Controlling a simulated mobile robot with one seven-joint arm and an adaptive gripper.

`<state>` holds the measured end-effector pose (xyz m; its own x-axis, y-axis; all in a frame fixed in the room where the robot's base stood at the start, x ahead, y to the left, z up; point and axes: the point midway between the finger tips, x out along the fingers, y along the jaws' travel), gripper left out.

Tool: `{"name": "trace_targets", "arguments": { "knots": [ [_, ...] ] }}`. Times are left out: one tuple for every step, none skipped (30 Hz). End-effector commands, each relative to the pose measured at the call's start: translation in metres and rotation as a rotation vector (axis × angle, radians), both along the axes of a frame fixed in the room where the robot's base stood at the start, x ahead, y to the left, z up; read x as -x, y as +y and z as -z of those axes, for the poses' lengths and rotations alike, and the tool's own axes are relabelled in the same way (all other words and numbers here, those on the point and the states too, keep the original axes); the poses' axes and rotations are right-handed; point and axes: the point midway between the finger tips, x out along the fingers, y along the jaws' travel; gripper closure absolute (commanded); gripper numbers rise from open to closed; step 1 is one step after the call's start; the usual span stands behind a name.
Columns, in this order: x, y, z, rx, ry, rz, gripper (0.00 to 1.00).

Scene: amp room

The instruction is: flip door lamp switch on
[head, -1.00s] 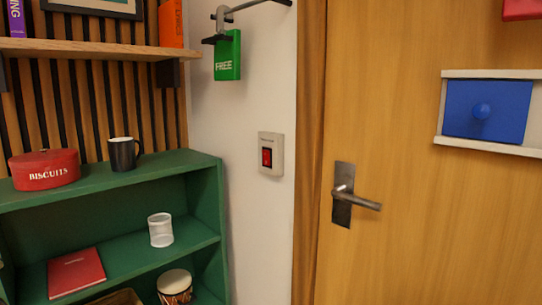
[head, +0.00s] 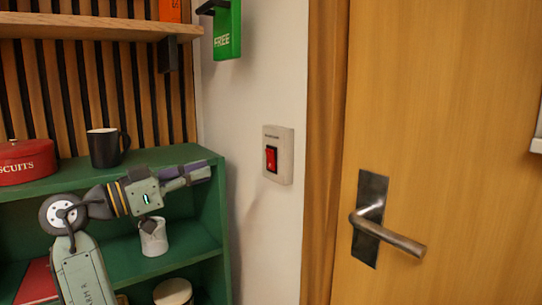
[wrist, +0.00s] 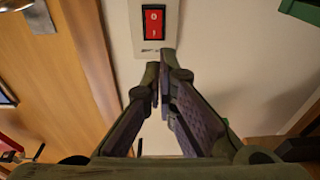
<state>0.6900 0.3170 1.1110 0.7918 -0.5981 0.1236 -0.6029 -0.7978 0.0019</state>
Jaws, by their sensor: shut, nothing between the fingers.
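The door lamp switch is a red rocker (head: 271,158) in a pale plate (head: 287,158) on the white wall beside the door frame. In the wrist view, turned over, the red rocker (wrist: 153,22) shows "0" and "1" marks. I cannot tell which way it is pressed. My gripper (head: 209,172) is left of the switch in the head view and points toward the wall. In the wrist view its fingertips (wrist: 160,68) are together and empty, just below the plate. They look apart from the rocker.
A wooden door with a metal handle (head: 390,236) is right of the switch. A green shelf (head: 180,258) stands left, behind my arm, with a black mug (head: 104,148) and a red biscuit tin (head: 22,165). A green "FREE" sign (head: 227,32) hangs above.

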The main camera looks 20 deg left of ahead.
Motion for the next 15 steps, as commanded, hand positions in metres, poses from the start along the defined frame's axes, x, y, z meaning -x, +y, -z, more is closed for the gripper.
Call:
{"name": "trace_targets", "arguments": {
  "knots": [
    [0.0014,-0.0009,0.0002,-0.002,0.001,0.011,1.00],
    [0.0018,-0.0016,0.0003,-0.003,0.001,0.015,1.00],
    [0.0020,-0.0020,0.0002,-0.004,0.002,0.018,1.00],
    [0.0020,-0.0021,0.0002,-0.004,0.002,0.019,1.00],
    [0.0020,-0.0021,0.0002,-0.004,0.002,0.018,1.00],
    [0.0018,-0.0021,0.0002,-0.004,0.002,0.018,1.00],
    [0.0017,-0.0022,0.0002,-0.004,0.002,0.018,1.00],
    [0.0017,-0.0023,0.0003,-0.004,0.002,0.018,1.00],
    [0.0016,-0.0022,0.0003,-0.004,0.002,0.017,1.00],
    [0.0015,-0.0022,0.0003,-0.004,0.002,0.017,1.00],
    [0.0012,-0.0025,0.0001,-0.004,0.002,0.017,1.00],
    [0.0003,-0.0032,-0.0001,-0.004,0.002,0.017,1.00],
    [-0.0008,-0.0041,-0.0004,-0.003,0.002,0.017,1.00],
    [-0.0024,-0.0053,-0.0007,-0.003,0.002,0.018,1.00],
    [-0.0053,-0.0077,-0.0014,-0.004,0.003,0.018,1.00]
  ]
}}
